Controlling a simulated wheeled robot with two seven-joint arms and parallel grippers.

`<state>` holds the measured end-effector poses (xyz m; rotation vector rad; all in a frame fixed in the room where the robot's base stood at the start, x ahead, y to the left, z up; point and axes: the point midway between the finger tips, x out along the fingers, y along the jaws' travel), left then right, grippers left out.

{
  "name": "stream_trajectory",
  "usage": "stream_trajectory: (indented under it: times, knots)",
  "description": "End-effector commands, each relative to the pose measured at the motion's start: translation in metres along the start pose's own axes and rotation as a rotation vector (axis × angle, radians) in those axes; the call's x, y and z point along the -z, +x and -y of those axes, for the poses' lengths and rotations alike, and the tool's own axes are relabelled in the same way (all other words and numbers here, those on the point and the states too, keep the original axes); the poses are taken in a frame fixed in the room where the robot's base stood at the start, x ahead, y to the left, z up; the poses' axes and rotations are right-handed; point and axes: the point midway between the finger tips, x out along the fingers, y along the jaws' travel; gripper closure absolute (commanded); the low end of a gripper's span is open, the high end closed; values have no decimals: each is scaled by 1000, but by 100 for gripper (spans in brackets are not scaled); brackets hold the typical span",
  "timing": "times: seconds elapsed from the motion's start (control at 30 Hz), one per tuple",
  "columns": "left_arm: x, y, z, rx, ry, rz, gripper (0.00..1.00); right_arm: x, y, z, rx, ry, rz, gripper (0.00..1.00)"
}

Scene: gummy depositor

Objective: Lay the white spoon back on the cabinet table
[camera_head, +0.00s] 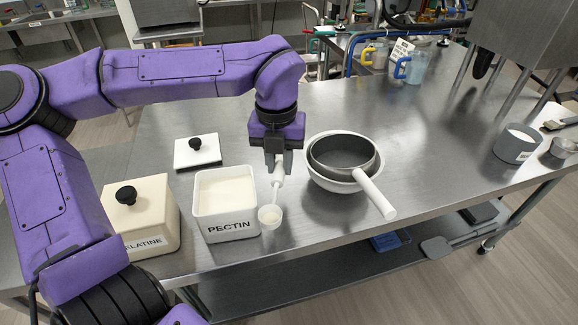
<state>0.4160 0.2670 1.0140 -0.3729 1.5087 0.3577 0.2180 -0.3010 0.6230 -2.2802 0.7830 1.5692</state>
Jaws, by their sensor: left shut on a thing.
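The white spoon (270,215) hangs bowl-down from my left gripper (278,168), which is shut on the top of its handle. The spoon's round bowl is just right of the open white PECTIN container (225,228). I cannot tell whether the bowl touches the steel table (300,235) or hangs a little above it. The container holds a pale powder. My right gripper is not in view.
A lidded GELATINE container (150,215) and a loose white lid (197,157) are at left. The table's front edge is close to the spoon.

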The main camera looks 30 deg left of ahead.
Motion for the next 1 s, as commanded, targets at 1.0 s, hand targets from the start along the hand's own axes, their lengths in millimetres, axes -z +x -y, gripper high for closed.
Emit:
stream_trajectory:
  times: [1.0]
  knots:
    - [-70, 104, 3, -15, -2, -21, 100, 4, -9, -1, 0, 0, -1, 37]
